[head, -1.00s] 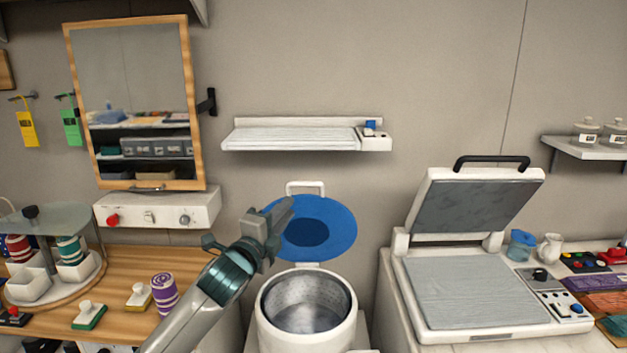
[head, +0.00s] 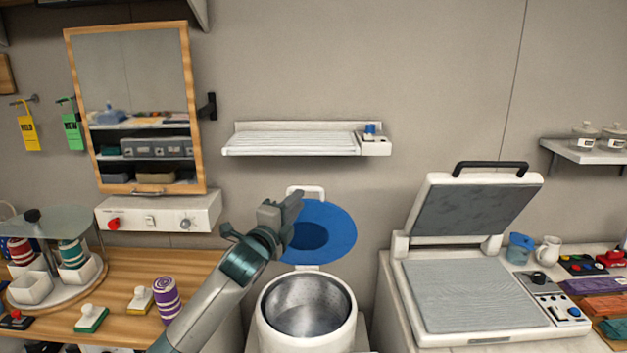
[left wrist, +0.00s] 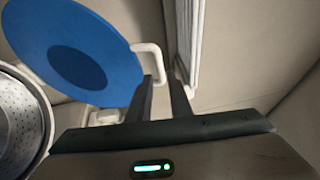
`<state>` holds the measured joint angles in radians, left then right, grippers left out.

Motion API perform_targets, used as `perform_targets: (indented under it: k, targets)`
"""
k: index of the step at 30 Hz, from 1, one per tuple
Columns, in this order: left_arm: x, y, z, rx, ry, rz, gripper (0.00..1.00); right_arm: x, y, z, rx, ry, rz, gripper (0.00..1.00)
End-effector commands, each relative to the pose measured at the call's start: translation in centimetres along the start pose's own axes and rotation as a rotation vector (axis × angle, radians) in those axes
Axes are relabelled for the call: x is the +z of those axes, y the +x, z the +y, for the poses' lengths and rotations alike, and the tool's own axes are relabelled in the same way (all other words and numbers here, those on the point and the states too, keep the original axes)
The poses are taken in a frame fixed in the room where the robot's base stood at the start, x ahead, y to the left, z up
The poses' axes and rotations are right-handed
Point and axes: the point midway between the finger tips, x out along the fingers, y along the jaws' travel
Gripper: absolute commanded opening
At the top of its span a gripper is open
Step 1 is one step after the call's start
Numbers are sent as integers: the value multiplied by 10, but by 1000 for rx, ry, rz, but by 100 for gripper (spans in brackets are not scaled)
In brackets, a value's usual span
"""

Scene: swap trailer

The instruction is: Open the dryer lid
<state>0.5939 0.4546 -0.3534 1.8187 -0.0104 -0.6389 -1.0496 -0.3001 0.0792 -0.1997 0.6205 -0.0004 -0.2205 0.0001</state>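The dryer (head: 277,328) is a white round drum with an open top and a bare metal inside. Its blue round lid (head: 335,233) stands raised behind the opening, with a darker blue disc in its middle. A white loop handle (head: 306,190) is at the lid's top edge. My left gripper (head: 294,202) is in front of the lid's upper left part, near the handle. In the left wrist view, the fingers (left wrist: 162,84) are apart, and the lid (left wrist: 105,40) and handle (left wrist: 147,47) lie just beyond the tips; contact cannot be told. My right gripper is out of view.
A white wall rack (head: 290,143) hangs above the dryer. A press (head: 470,300) with its top raised stands to the right. A wooden counter (head: 130,268) with stamps and a purple striped roll (head: 166,298) is left. A mirrored cabinet (head: 140,100) hangs above it.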

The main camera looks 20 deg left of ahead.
Motion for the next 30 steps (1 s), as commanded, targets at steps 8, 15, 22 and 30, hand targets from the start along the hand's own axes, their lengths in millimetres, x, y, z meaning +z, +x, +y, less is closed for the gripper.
perform_targets:
  k: [8, 15, 22, 30]
  targets:
    - [0, 44, -2, 1, -2, -1, 18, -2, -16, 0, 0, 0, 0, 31]
    - [0, 78, -2, 1, -2, -1, 18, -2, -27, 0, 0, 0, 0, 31]
    - [0, 104, -1, 1, -1, -1, 18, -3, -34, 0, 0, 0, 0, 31]
    - [0, 116, 0, 1, 0, 0, 18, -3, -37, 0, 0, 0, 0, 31]
